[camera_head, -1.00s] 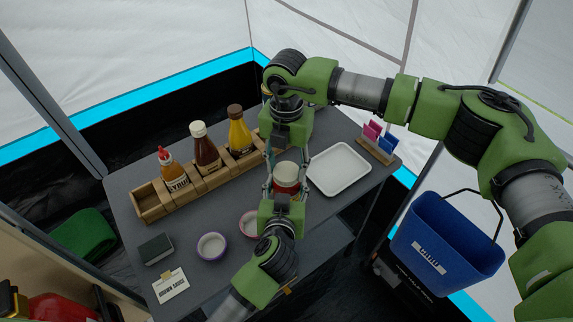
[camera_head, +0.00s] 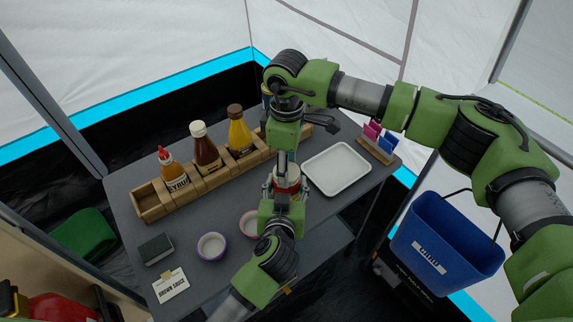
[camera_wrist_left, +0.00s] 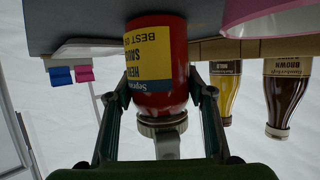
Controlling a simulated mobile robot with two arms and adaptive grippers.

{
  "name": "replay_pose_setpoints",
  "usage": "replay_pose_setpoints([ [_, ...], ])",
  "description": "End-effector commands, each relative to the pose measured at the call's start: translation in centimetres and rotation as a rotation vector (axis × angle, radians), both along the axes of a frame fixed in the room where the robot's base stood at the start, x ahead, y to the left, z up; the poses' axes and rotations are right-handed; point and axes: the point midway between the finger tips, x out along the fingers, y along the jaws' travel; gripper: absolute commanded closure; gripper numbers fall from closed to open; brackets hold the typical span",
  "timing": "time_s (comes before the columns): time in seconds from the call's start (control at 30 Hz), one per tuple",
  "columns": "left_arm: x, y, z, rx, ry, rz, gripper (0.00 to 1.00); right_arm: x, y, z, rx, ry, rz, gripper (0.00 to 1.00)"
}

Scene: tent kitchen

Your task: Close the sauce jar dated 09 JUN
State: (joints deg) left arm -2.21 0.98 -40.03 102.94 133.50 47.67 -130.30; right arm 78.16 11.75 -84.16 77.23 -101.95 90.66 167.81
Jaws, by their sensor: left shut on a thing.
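A red sauce jar (camera_wrist_left: 158,75) with a yellow and blue label stands between the fingers of my left gripper (camera_wrist_left: 158,92), which is shut on its sides. The jar shows upside down in the left wrist view; its label reads "BEST" with a date I cannot read fully. A ridged metal lid (camera_wrist_left: 162,124) sits at the jar's mouth; I cannot tell how tight. In the head view the jar (camera_head: 289,183) is partly hidden by my arms. My right gripper (camera_head: 284,165) points down at the jar's top with its fingers together; whether they hold anything is unclear.
A wooden rack (camera_head: 154,206) with syrup (camera_head: 172,172), brown (camera_head: 206,152) and yellow (camera_head: 239,132) bottles stands behind. A blue bin (camera_head: 440,245) hangs right.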

Motion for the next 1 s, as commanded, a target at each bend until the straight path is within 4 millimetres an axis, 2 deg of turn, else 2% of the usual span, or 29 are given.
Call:
replay_pose_setpoints([
  [0.17, -0.1, 0.0, -0.1, 0.0, 0.003, 0.0, 1.0, 0.2, 0.0, 0.1, 0.001, -0.004, 0.001, 0.64],
  [0.2, -0.1, 0.0, -0.1, 0.0, 0.003, 0.0, 1.0, 0.2, 0.0, 0.1, 0.001, -0.004, 0.001, 0.5],
  [0.27, -0.1, 0.0, -0.1, 0.0, 0.003, 0.0, 1.0, 0.2, 0.0, 0.1, 0.001, -0.004, 0.001, 0.39],
  [0.67, -0.1, 0.0, -0.1, 0.0, 0.003, 0.0, 1.0, 0.1, 0.0, 0.4, 0.001, -0.002, 0.004, 0.39],
  [1.0, -0.1, 0.0, -0.2, 0.0, 0.003, 0.0, 1.0, 0.1, 0.0, 4.3, 0.0, -0.003, 0.005, 0.39],
])
